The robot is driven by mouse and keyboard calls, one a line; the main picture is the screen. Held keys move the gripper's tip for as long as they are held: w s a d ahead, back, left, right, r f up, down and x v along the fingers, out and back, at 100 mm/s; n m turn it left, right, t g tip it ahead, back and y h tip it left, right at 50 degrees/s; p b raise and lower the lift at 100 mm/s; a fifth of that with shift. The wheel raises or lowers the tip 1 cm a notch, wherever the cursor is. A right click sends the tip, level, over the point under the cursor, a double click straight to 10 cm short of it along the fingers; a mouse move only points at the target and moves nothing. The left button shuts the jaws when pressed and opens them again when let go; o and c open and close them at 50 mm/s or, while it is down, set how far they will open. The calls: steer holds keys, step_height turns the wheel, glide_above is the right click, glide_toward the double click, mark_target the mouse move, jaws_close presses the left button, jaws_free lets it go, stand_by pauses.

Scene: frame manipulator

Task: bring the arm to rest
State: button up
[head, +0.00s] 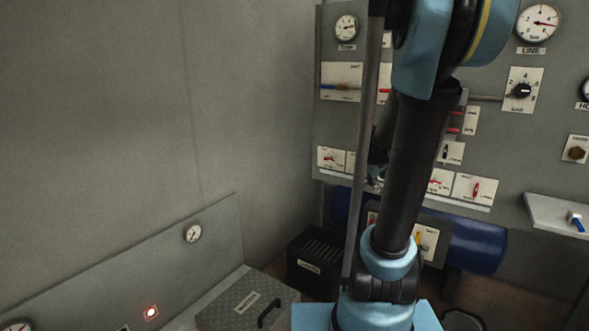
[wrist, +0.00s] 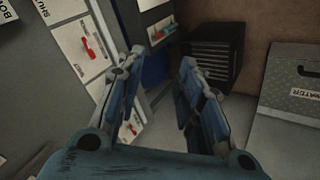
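My arm rises in front of the panel in the head view, with its dark tube and blue joints. In the wrist view my gripper (wrist: 160,75) has its two fingers spread apart, with nothing between them. The grey wall panel (head: 285,190) with gauges and valves stands behind the arm in the head view. My gripper is mostly hidden behind the arm there.
A grey metal chest (head: 240,300) and the black box (head: 318,262) stand on the floor. A blue tank (head: 478,247) lies under the panel. A shelf (head: 550,215) juts out at right. Red-handled valves (wrist: 87,47) are close left of the fingers.

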steer(key=s+a+f+m+g+y, duration=0.1)
steer(key=s+a, duration=0.3)
steer(key=s, duration=0.4)
steer(key=s+a+f+m+g+y, duration=0.1)
steer(key=s+a+f+m+g, duration=0.1)
steer(key=s, duration=0.7)
steer(key=s+a+f+m+g+y, duration=0.1)
steer(key=s+a+f, duration=0.3)
steer(key=s, duration=0.5)
steer(key=shift+s+a+f+m+y, duration=0.2)
steer(key=shift+a+f+m+y, duration=0.1)
steer(key=shift+a+m, duration=0.7)
